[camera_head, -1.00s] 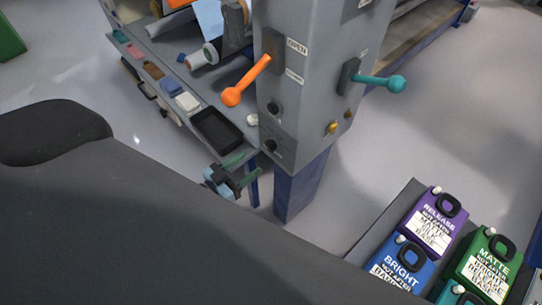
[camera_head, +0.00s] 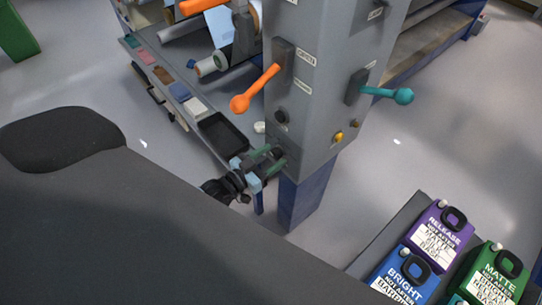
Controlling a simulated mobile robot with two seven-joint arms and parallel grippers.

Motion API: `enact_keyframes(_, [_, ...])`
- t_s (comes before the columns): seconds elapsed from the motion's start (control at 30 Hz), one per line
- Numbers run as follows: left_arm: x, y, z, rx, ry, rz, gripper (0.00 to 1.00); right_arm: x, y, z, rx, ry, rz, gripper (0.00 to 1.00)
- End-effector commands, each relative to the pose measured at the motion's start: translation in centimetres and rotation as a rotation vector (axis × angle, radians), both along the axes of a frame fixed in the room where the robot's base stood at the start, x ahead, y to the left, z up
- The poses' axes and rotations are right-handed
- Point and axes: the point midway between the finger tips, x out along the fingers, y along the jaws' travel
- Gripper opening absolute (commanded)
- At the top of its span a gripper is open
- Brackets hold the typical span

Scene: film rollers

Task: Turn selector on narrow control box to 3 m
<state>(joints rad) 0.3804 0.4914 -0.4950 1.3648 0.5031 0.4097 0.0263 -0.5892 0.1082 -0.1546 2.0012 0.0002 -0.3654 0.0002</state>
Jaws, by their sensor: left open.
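The narrow control box (camera_head: 318,125) is a tall grey box on a blue post in the head view. Its left face carries an orange-knobbed lever, a black round knob (camera_head: 282,117) and a lower dark selector, now mostly hidden behind my left gripper. My left gripper (camera_head: 274,155) is open, with its greenish fingers reaching up to the lower part of that left face, at the lower selector. I cannot tell whether the fingers touch it. The selector's setting cannot be read. My right gripper is not in view.
An orange lever (camera_head: 257,88) sticks out above the gripper, and a teal lever (camera_head: 388,94) on the right face. A black tray (camera_head: 222,138) lies on the shelf at left. Several coloured jugs (camera_head: 437,229) stand at lower right.

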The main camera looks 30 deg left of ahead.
Motion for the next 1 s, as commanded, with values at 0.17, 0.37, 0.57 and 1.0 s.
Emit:
enact_keyframes(0.17, [0.42,-0.13,0.00,0.000,0.000,0.000,0.55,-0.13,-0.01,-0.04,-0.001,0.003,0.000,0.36])
enact_keyframes(0.37, [0.40,-0.12,0.01,0.000,0.000,0.000,0.52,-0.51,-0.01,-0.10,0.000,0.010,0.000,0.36])
enact_keyframes(0.57, [0.38,-0.11,0.02,0.000,0.000,0.000,0.25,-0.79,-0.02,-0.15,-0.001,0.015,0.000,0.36])
enact_keyframes(1.0, [0.38,-0.13,0.04,0.043,-0.016,0.000,0.11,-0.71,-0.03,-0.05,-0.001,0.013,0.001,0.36])
